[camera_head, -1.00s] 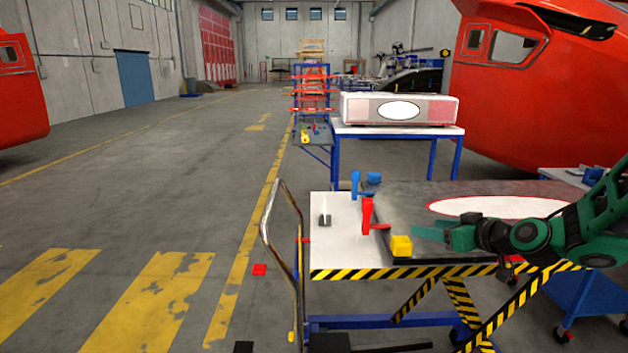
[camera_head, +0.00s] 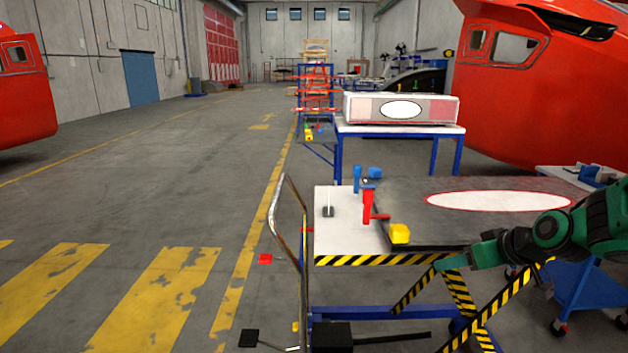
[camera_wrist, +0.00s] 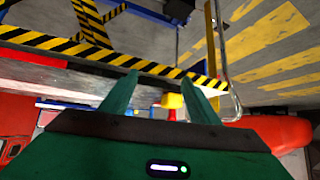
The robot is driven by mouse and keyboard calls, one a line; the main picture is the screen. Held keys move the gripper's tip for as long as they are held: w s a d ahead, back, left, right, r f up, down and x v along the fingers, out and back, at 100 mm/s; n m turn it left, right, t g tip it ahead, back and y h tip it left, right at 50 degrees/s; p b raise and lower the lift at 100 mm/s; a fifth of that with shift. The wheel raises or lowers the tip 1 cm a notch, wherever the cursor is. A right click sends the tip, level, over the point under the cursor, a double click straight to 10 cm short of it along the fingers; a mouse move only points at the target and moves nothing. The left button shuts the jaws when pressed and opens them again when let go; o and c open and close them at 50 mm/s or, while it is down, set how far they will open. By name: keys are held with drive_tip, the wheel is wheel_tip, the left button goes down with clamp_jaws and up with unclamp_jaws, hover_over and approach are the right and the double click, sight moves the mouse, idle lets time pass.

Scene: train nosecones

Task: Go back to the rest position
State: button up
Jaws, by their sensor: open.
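My gripper (camera_head: 442,263) is green and extends from the right, at the striped front edge of the lift table (camera_head: 350,246). In the wrist view its two fingers (camera_wrist: 160,84) are spread apart with nothing held between them. The block also shows beyond the fingers in the wrist view (camera_wrist: 170,101), which looks upside down.
A red clamp-like part (camera_head: 368,206) and a blue one (camera_head: 357,178) stand on the table by a dark panel with a white oval (camera_head: 498,201). A metal push handle (camera_head: 273,222) rises at the left. A blue cart (camera_head: 590,285) stands right. Floor at left is open.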

drive_tip(key=s+d+m+g+h, duration=0.1)
drive_tip(key=s+d+m+g, duration=0.1)
drive_tip(key=s, duration=0.8)
drive_tip(key=s+d+m+g+h, duration=0.1)
drive_tip(key=s+d+m+g, duration=0.2)
drive_tip(key=s, duration=0.8)
drive_tip(key=s+d+m+g+h, duration=0.1)
drive_tip(key=s+d+m+g, duration=0.1)
drive_tip(key=s, duration=0.8)
drive_tip(key=m+g, duration=0.1)
drive_tip(key=m, duration=0.1)
drive_tip(key=shift+s+d+f+m+g, duration=0.2)
drive_tip(key=shift+d+f+m+g, duration=0.1)
drive_tip(key=shift+m+g, duration=0.1)
drive_tip(key=shift+w+f, duration=0.25)
drive_tip(key=shift+w, duration=0.4)
